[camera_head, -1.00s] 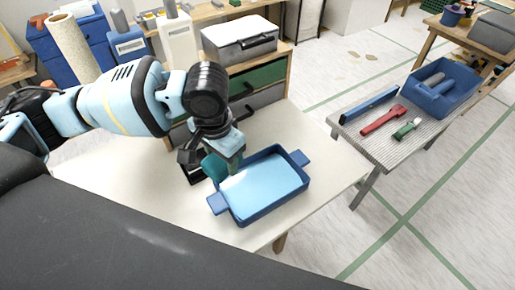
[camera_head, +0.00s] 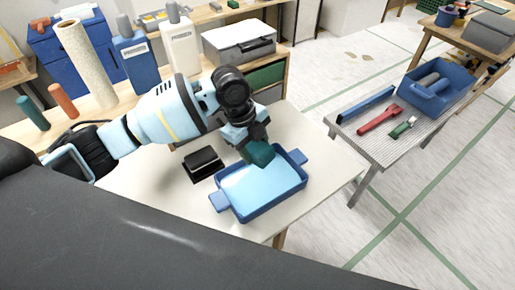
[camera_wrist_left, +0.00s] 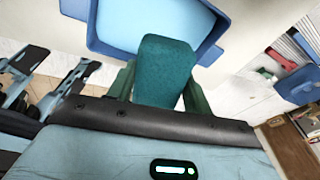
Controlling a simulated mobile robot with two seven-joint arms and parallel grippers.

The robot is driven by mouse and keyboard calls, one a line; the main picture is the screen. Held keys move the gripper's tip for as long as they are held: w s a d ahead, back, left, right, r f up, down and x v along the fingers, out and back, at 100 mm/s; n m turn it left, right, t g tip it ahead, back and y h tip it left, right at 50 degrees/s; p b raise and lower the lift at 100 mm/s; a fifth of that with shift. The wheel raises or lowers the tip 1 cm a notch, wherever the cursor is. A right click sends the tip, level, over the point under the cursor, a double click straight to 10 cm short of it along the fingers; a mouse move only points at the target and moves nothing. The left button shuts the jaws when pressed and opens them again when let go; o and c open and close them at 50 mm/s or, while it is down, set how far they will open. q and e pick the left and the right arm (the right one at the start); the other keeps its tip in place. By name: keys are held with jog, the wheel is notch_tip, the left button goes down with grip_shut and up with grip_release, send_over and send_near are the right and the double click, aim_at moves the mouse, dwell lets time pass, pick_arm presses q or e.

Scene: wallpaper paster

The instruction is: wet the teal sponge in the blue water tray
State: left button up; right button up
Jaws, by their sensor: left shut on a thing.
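The teal sponge (camera_head: 259,153) is held in my left gripper (camera_head: 250,143), which is shut on it, above the far part of the blue water tray (camera_head: 246,215). In the left wrist view the sponge (camera_wrist_left: 166,68) sits between the fingers (camera_wrist_left: 160,85), with the tray (camera_wrist_left: 222,22) beyond it. The tray holds light blue water and has a handle at each end. The sponge appears to be above the water; I cannot tell whether it touches it. My right gripper is not in view.
A black holder (camera_head: 203,163) stands on the white table (camera_head: 150,205), left of the tray. A side table (camera_head: 372,147) at right bears a red tool (camera_head: 380,119), a green-handled brush (camera_head: 402,128) and a blue bin (camera_head: 437,90). Bottles and a paper roll (camera_head: 84,62) stand behind.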

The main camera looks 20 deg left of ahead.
pick_arm(q)
jog(key=shift+w+d+f+m+g, duration=0.2)
jog(key=shift+f+m, duration=0.1)
jog(key=shift+m, duration=0.5)
jog(key=shift+w+d+f+m+g, duration=0.1)
jog(key=shift+f+m+g, duration=0.15)
jog(key=shift+m, duration=0.55)
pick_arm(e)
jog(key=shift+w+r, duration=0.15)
pick_arm(q)
jog(key=shift+f, duration=0.15)
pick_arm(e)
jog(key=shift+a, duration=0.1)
pick_arm(q)
jog(key=shift+f+b, duration=1.5)
jog(key=shift+f, duration=2.8)
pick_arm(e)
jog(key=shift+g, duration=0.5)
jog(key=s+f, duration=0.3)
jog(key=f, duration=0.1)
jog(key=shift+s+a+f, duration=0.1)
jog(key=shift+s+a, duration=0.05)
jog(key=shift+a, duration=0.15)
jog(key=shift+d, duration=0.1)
pick_arm(q)
jog(key=shift+f, duration=1.35)
